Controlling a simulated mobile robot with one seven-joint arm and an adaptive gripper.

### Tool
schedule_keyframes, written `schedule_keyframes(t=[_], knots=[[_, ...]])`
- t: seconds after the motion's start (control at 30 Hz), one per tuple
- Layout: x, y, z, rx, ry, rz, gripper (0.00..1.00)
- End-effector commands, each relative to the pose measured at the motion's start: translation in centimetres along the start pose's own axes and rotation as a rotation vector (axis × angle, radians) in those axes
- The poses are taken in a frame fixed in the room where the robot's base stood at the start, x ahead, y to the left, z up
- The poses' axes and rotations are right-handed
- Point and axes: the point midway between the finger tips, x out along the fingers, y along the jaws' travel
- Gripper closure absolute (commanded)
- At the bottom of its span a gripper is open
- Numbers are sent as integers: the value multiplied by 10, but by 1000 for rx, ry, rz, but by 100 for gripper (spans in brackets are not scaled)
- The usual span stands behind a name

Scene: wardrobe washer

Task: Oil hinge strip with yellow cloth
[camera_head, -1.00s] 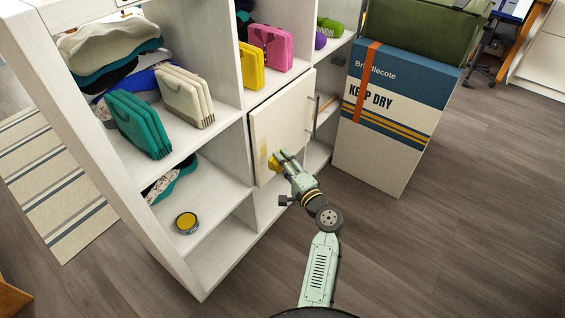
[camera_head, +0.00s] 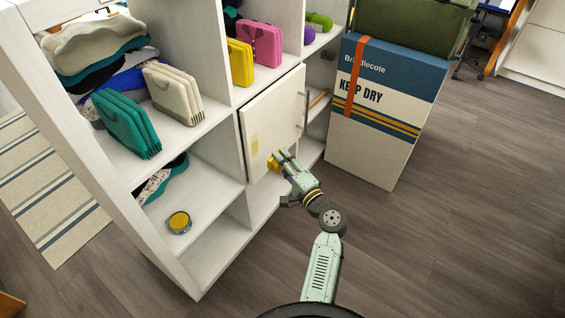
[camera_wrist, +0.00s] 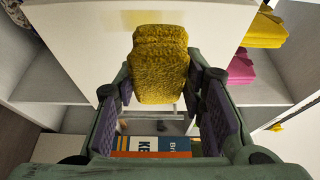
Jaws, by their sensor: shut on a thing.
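The yellow cloth (camera_head: 272,163) is a thick folded pad in front of the white cabinet door (camera_head: 282,113). In the wrist view the cloth (camera_wrist: 160,62) sits between the purple finger pads of my gripper (camera_wrist: 170,95), which is shut on it. My gripper (camera_head: 282,157) points at the door from the lower right. A pale yellow strip (camera_head: 254,146) runs upright near the door's left edge, probably the hinge strip. The cloth is just right of and below it. I cannot tell whether the cloth touches the door.
A round yellow-topped tin (camera_head: 179,222) sits on the lower left shelf. The door's bar handle (camera_head: 306,110) is at its right edge. A large KEEP DRY box (camera_head: 367,155) stands right of the cabinet. The floor (camera_head: 440,235) at the right is clear.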

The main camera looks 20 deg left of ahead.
Motion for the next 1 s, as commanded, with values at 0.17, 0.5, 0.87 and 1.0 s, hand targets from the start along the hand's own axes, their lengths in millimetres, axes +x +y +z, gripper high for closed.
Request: schedule_keyframes(t=[0.17, 0.5, 0.87, 1.0], knots=[[0, 0, 0, 0, 0, 0, 90], [2, 12, 1, 1, -1, 1, 90], [14, 53, 7, -1, -1, 0, 90], [26, 52, 13, -1, -2, 0, 90]])
